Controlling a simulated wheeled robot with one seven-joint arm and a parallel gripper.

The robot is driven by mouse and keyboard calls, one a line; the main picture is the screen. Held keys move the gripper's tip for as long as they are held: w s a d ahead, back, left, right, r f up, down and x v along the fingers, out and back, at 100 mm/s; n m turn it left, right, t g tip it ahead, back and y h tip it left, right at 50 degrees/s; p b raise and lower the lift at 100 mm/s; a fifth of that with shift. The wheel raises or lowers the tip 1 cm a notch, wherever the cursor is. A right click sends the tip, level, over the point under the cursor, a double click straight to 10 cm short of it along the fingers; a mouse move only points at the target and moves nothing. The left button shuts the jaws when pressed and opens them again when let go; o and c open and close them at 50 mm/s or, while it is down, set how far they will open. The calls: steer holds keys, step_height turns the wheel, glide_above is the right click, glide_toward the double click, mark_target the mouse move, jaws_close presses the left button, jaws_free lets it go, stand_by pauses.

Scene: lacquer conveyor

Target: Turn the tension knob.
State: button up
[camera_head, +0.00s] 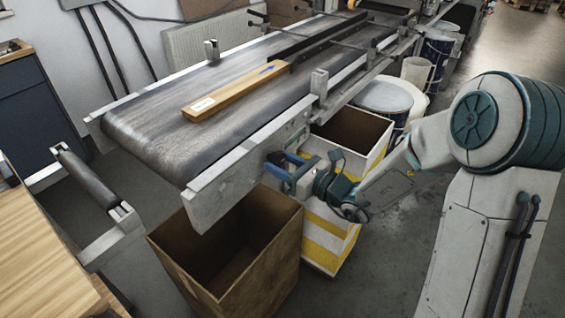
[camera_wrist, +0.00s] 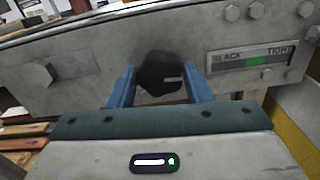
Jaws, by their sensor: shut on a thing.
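The tension knob (camera_wrist: 160,74) is a dark, many-sided knob with a light pointer mark on the side plate of the conveyor. In the wrist view, the blue fingers of my gripper (camera_wrist: 161,86) stand on both sides of the knob and are shut on it. The light mark points to the right. In the head view, my gripper (camera_head: 283,171) is against the conveyor's near side plate, and its fingers and hand hide the knob. A gauge (camera_wrist: 250,60) to the right of the knob shows a green patch near its middle, with "TIGHT" at its right end.
The conveyor belt (camera_head: 150,130) carries a wooden piece (camera_head: 235,90) with a blue arrow. An open brown box (camera_head: 225,240) stands below the belt end. A white and yellow box (camera_head: 330,235) stands under my gripper. Bolt heads (camera_wrist: 232,13) stick out around the gauge.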

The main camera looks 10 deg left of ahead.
steer(key=o, duration=1)
steer(key=shift+d, duration=0.15)
steer(key=p+v, duration=0.1)
steer(key=v, duration=1.2)
steer(key=shift+s+d, duration=0.15)
steer(key=shift+d, duration=0.15)
steer(key=s+d+r+n+g+h+p, duration=0.1)
steer(key=s+r+n+g+h+p, duration=0.3)
steer(key=s+n, duration=0.3)
steer(key=s+d+r+n+g+h+p, duration=0.1)
steer(key=s+r+n+g+h+p, duration=0.2)
steer(key=s+r+n+g+p, duration=0.25)
steer(key=d+r+n+t+h+p, duration=0.2)
steer(key=d+r+n+h, duration=0.2)
steer(key=d, duration=0.3)
steer(key=d+r+n+t+h+p, duration=0.3)
steer(key=d+r+n+h, duration=0.2)
steer(key=d+n, duration=0.2)
steer(key=shift+s+h, duration=0.3)
steer(key=shift+s, duration=0.1)
